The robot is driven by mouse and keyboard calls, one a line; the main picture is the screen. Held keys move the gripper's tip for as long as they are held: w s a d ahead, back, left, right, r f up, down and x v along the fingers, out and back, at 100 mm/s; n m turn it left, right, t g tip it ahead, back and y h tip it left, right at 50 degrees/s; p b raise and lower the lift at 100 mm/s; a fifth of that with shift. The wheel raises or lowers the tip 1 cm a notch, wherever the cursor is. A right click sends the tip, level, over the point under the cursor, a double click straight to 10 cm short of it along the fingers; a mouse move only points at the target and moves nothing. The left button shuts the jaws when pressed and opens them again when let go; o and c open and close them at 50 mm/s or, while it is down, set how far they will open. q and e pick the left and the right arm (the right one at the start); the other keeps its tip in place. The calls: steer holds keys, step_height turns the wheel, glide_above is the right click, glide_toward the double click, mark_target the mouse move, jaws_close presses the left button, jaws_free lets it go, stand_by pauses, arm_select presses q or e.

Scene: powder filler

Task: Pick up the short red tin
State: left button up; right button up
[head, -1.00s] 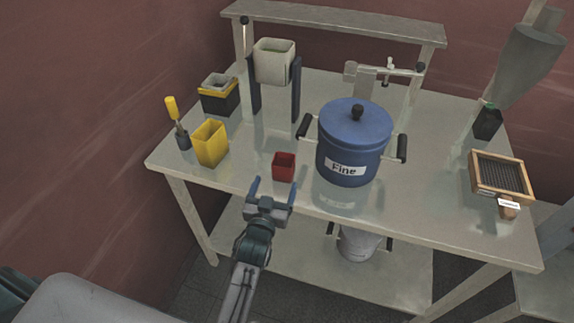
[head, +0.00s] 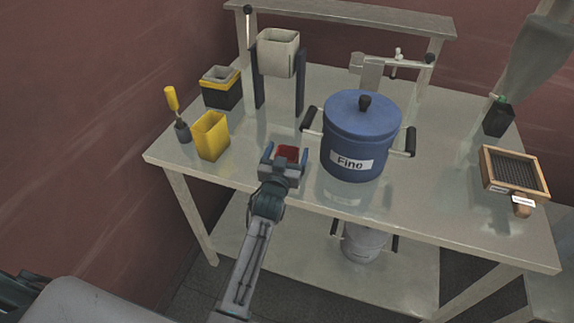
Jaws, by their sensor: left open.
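The short red tin (head: 288,152) stands on the table near its front edge, left of the blue pot. My left gripper (head: 286,154) is open, with its two fingers on either side of the tin. The gripper body hides the tin's lower front, so I cannot tell whether the fingers touch it. My right gripper is not in the head view.
The blue lidded pot (head: 358,130) labelled "Fine" stands close to the right. A tall yellow tin (head: 211,136) stands to the left, beside a yellow-handled brush (head: 173,104). A wood-framed sieve (head: 514,172) lies far right. A bucket (head: 362,243) is on the lower shelf.

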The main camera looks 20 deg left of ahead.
arm_select(q)
steer(key=shift+s+r, duration=0.1)
steer(key=shift+s, duration=0.05)
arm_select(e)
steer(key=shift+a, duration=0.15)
arm_select(q)
steer(key=c, duration=1.1)
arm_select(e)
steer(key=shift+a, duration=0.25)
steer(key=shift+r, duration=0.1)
